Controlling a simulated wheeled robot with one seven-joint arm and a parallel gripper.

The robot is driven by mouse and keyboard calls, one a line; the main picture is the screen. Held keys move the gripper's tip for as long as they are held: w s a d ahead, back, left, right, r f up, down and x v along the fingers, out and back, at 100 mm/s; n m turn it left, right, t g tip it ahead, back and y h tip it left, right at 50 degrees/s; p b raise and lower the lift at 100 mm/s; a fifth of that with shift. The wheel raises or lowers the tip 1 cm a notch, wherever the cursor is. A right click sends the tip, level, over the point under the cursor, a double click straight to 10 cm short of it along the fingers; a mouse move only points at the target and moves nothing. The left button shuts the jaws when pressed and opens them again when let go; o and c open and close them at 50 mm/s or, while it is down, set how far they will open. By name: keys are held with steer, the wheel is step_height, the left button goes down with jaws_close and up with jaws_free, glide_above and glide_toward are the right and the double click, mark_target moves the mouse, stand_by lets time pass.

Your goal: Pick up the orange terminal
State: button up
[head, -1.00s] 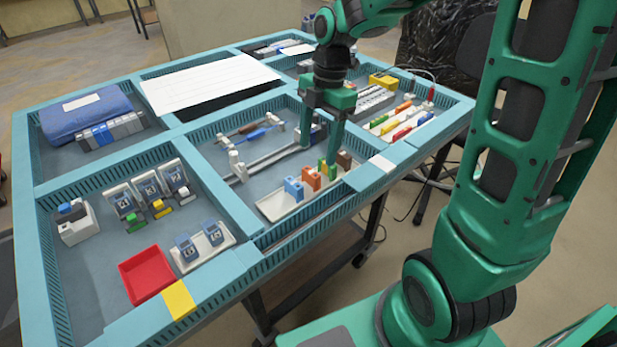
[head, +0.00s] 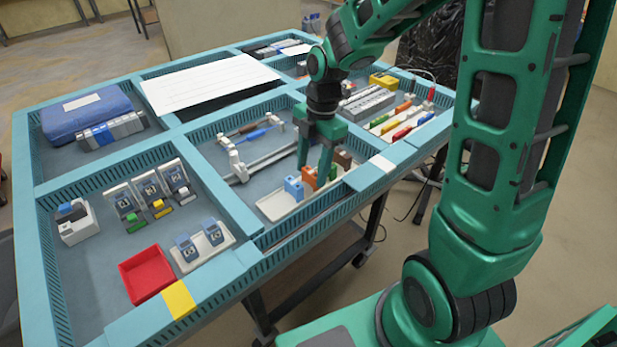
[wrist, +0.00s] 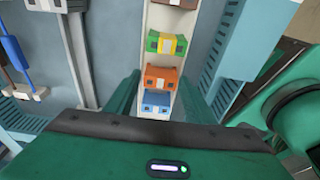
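The orange terminal (head: 309,178) stands on a white tray (head: 270,207) in the front middle compartment, beside a blue terminal (head: 293,188). In the wrist view the orange terminal (wrist: 161,78) sits between the blue terminal (wrist: 157,103) and a green-yellow terminal (wrist: 166,44). My gripper (head: 313,178) is open, its fingers low over the tray around the orange terminal's place. In the wrist view the green fingers stand left and right of the row, apart from it. I cannot tell whether they touch the orange terminal, which is partly hidden by a finger in the head view.
A brown terminal (head: 343,160) stands at the row's far end. Teal dividers (head: 310,210) edge the compartment close to the tray. A blue screwdriver (head: 256,133) and grey rails lie to the left. A red tray (head: 147,275) is at front left.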

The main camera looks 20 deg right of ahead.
steer(key=c, duration=0.8)
steer(key=shift+o, duration=0.2)
steer(key=shift+r, duration=0.1)
